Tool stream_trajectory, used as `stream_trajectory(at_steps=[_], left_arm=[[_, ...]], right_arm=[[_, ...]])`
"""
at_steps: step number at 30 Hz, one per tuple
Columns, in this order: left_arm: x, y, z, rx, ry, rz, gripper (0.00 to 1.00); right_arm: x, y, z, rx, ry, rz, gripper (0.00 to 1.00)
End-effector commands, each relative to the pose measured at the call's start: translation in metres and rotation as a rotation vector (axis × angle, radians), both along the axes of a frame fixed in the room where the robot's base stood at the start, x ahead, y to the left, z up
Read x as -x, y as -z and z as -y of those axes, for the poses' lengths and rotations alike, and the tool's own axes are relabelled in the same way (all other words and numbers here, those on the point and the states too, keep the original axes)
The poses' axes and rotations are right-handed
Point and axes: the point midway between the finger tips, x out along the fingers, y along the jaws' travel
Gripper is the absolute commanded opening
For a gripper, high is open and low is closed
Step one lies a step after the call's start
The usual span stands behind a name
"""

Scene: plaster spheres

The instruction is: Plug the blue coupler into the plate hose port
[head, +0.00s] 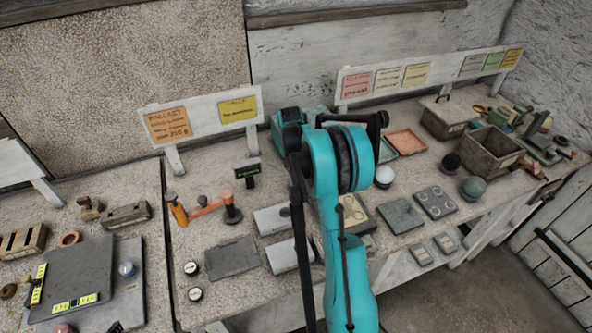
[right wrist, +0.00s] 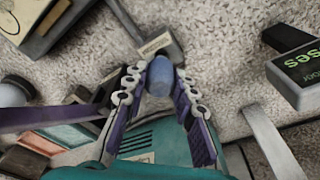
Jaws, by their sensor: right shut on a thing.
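In the right wrist view, my right gripper (right wrist: 160,84) has its two purple and white fingers closed around a smooth, rounded blue piece, which looks like the blue coupler (right wrist: 159,75). The blue piece sits between the fingertips. In the head view my teal right arm rises through the middle, and its gripper and the coupler are hidden behind it. A dark grey plate with yellow labels (head: 75,270) lies on the left bench. I cannot make out the plate hose port in either view. My left gripper is not in view.
Flat grey slabs (head: 232,257), a grey bin (head: 490,152) and sign boards crowd the benches.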

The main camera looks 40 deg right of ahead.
Motion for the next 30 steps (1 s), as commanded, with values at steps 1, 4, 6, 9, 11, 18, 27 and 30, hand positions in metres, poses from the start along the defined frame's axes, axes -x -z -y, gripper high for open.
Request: stream_trajectory(at_steps=[1,4,6,9,11,18,27,30], left_arm=[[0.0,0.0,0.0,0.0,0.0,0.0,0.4],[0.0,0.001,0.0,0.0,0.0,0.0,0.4],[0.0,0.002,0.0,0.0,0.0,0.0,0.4],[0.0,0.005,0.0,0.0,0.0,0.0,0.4],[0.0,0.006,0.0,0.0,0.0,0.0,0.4],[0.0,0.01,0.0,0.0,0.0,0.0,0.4],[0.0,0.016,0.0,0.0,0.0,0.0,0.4],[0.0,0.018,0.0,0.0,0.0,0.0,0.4]], right_arm=[[0.0,0.0,0.0,0.0,0.0,0.0,0.0],[0.0,0.002,0.0,0.0,0.0,0.0,0.0],[0.0,0.003,0.0,0.0,0.0,0.0,0.0],[0.0,0.006,0.0,0.0,0.0,0.0,0.0],[0.0,0.007,0.0,0.0,0.0,0.0,0.0],[0.0,0.014,0.0,0.0,0.0,0.0,0.0],[0.0,0.021,0.0,0.0,0.0,0.0,0.0],[0.0,0.023,0.0,0.0,0.0,0.0,0.0]])
